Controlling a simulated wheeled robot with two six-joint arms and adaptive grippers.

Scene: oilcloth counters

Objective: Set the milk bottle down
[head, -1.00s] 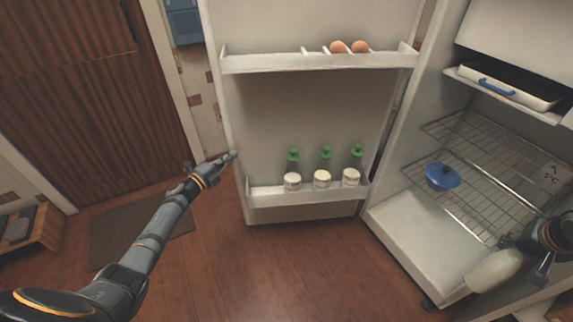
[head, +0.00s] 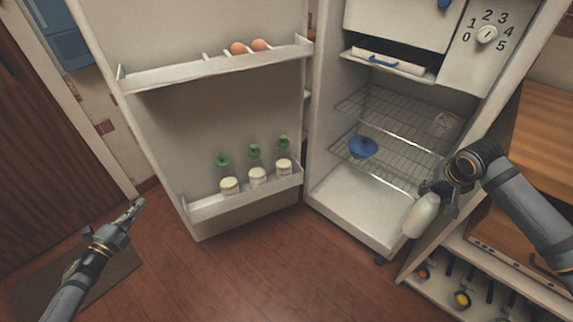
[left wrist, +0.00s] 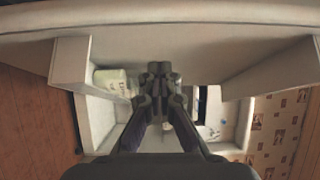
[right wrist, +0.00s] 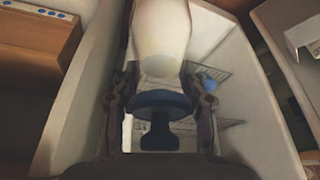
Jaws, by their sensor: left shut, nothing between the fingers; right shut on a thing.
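The white milk bottle (head: 421,216) hangs tilted below my right gripper (head: 434,190), in front of the right side of the open fridge. My right gripper is shut on it; the bottle is clear of the shelves. In the right wrist view the pale bottle body (right wrist: 162,38) extends away at the top, with a dark blue round piece (right wrist: 160,103) between the fingers. My left gripper (head: 138,203) is shut and empty, left of the open fridge door. Its closed fingers (left wrist: 157,72) show in the left wrist view.
A blue bowl (head: 362,147) sits on a wire shelf (head: 395,120); much of that shelf is bare. A wooden counter (head: 545,130) and a utensil shelf (head: 480,285) stand at right.

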